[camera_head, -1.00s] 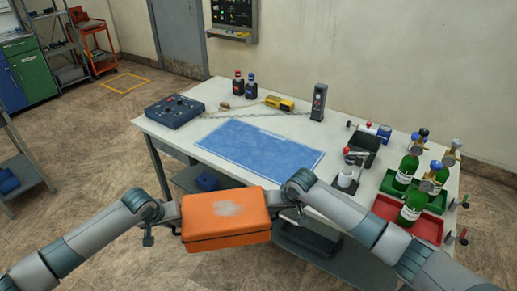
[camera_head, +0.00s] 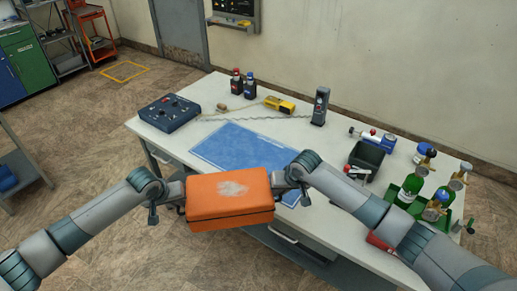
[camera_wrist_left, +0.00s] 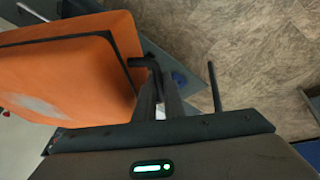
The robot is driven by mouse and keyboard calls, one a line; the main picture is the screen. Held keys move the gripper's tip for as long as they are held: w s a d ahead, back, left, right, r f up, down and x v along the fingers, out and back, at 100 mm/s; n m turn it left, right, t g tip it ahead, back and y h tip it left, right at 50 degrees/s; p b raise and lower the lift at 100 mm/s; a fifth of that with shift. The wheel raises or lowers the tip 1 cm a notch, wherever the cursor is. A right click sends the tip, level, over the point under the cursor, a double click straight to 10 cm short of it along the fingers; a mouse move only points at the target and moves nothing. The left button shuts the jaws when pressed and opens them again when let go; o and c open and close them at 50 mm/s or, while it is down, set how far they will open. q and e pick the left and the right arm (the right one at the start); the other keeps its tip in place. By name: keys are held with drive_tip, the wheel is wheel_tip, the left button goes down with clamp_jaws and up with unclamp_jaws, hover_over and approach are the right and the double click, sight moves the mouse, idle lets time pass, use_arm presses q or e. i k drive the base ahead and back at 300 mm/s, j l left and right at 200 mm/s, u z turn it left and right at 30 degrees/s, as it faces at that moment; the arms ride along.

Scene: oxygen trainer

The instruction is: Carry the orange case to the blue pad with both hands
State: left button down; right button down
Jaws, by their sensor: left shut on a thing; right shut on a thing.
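The orange case (camera_head: 230,199) is held up between my two grippers, in front of the table's near edge and partly over it in the head view. It has a pale worn patch on top. My left gripper (camera_head: 178,192) is shut on the case's left side; in the left wrist view the case (camera_wrist_left: 75,65) fills the upper left beside the fingers (camera_wrist_left: 157,85). My right gripper (camera_head: 278,182) is shut on the case's right side. The blue pad (camera_head: 240,147) lies flat on the white table just beyond the case, its near part hidden by the case and right arm.
The white table (camera_head: 290,127) carries a blue control box (camera_head: 169,113), two dark bottles (camera_head: 244,83), a yellow device (camera_head: 279,104), a black upright device (camera_head: 320,106), a black bin (camera_head: 366,157) and green cylinders (camera_head: 409,189) at the right. The pad's visible surface is clear.

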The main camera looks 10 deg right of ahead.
sight(254, 157)
drive_tip(key=i+l, duration=0.35)
drive_tip(key=i, duration=0.15)
drive_tip(key=i+l, duration=0.3)
drive_tip(key=i, duration=0.2)
